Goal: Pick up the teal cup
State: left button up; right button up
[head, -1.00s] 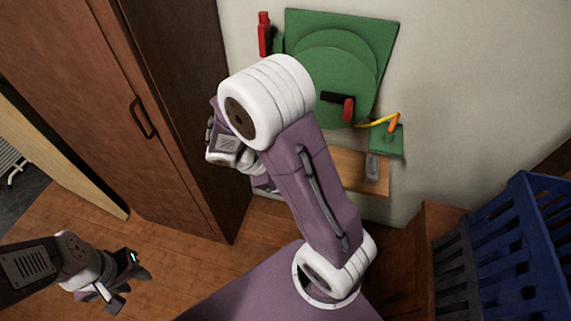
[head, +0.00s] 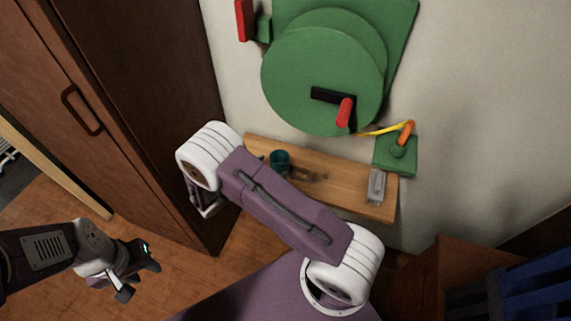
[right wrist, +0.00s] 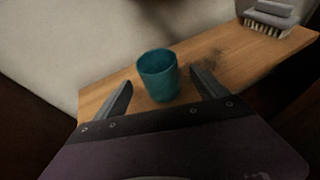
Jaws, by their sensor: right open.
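The teal cup (head: 280,160) stands upright on the wooden shelf (head: 340,180) against the wall, just behind my right arm in the head view. In the right wrist view the cup (right wrist: 158,76) is in front of my right gripper (right wrist: 160,90), between the lines of its two spread fingers. The gripper is open and I see no contact with the cup.
A grey brush (head: 376,186) lies at the right end of the shelf; its bristles show in the right wrist view (right wrist: 268,22). A green disc with a red handle (head: 322,80) is on the wall above. A tall brown cabinet (head: 150,90) stands left. A blue crate (head: 525,290) is lower right.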

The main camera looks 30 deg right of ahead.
aim_at(285, 159)
jog(key=x, duration=0.4)
jog(key=shift+a+b, duration=0.1)
jog(key=shift+b, duration=0.2)
jog(key=shift+d+f, duration=0.25)
jog(key=shift+d, duration=0.05)
jog(key=b+x, duration=0.1)
jog(key=x, duration=0.3)
jog(key=shift+w+f, duration=0.15)
jog(key=shift+w, duration=0.1)
jog(key=shift+c, duration=0.3)
jog(key=c, duration=1.4)
